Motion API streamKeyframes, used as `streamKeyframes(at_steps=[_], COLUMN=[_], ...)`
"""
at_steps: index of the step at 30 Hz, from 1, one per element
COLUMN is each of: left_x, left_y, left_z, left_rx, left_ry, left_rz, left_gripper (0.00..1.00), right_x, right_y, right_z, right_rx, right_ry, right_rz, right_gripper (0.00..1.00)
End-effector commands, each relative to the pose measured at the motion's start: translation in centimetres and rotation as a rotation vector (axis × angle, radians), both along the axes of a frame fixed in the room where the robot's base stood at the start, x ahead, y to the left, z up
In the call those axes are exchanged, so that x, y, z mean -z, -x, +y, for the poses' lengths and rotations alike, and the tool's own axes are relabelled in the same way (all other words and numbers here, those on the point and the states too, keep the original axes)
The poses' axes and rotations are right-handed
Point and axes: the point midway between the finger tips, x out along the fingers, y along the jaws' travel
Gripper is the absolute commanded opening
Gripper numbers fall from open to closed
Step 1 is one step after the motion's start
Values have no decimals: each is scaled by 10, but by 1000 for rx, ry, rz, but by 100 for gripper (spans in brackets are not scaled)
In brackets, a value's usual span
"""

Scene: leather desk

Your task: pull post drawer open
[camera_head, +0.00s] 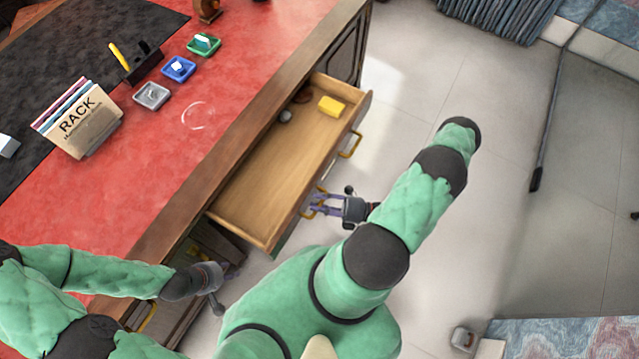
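The wooden drawer (255,192) stands pulled out of the desk, with its inside in view. It holds a yellow block (331,107) and small dark and grey items near its far end. Its front carries two brass handles; the far handle (351,145) is free. My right gripper (318,204) is at the near handle (309,211), its fingers around or beside it; whether they grip it is too small to tell. My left gripper (228,275) is low beside the desk's front, near the lower drawers; its fingers are partly hidden.
The red leather desk top (150,190) bears a rack of papers (80,120), small grey, blue and green trays, and a pen holder (140,66). A lower brass handle (147,318) shows below my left arm. Tiled floor (480,220) is open to the right.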

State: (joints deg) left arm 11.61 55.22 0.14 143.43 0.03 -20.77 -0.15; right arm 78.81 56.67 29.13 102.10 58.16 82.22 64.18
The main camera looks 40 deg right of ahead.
Motion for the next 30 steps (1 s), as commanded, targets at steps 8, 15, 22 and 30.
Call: streamKeyframes(at_steps=[8,15,22,30], left_x=[0,0,0,0], left_y=[0,0,0,0], left_z=[0,0,0,0], left_rx=[0,0,0,0], left_ry=[0,0,0,0], left_rz=[0,0,0,0], left_gripper=[40,40,40,40], right_x=[1,9,17,21], right_y=[5,33,65,85], right_z=[-4,-31,-60,-78], right_rx=[2,4,3,1], right_ry=[-2,1,1,0], right_rz=[0,1,0,0], right_gripper=[31,31,31,31])
